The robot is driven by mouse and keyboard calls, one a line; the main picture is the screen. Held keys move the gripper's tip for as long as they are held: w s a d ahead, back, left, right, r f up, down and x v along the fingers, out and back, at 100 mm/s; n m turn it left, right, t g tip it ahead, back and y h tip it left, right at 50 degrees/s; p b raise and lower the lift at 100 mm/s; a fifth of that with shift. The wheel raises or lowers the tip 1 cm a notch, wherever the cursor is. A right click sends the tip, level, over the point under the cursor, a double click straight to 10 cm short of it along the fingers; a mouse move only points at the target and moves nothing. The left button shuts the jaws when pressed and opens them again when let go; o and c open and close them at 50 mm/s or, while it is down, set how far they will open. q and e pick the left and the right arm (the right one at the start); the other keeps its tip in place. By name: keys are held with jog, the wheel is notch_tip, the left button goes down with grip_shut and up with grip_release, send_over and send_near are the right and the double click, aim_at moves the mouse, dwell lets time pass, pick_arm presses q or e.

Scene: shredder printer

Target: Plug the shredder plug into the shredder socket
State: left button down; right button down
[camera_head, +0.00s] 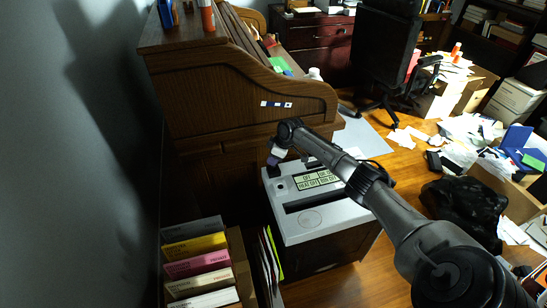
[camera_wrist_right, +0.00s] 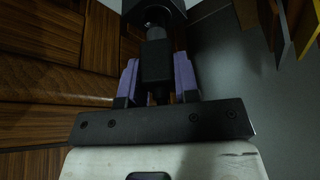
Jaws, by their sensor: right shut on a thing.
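The shredder (camera_head: 318,212) stands in the middle of the head view, with a pale top, a dark slot and a display panel. My right gripper (camera_head: 273,161) is at the top's far left corner, beside the wooden desk. In the right wrist view its purple fingers (camera_wrist_right: 156,82) are shut on the black shredder plug (camera_wrist_right: 155,58). The plug's narrow neck points away from the palm toward a dark block (camera_wrist_right: 153,12) at the top edge. I cannot tell whether that block is the shredder socket or part of the plug. My left gripper is not in view.
The wooden roll-top desk (camera_head: 235,95) rises close behind the gripper. A box of coloured folders (camera_head: 198,265) stands left of the shredder. A black bag (camera_head: 462,205) and scattered papers (camera_head: 478,133) lie to the right. Some floor (camera_head: 395,150) is bare.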

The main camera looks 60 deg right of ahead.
jog(key=shift+f, duration=0.4)
jog(key=shift+f+b, duration=0.15)
jog(key=shift+b, duration=0.15)
jog(key=shift+f+b, duration=0.5)
jog(key=shift+f, duration=0.4)
jog(key=shift+f, duration=0.25)
jog(key=c, duration=0.8)
grip_release()
jog(key=shift+p+v, duration=2.65)
jog(key=shift+v, duration=4.25)
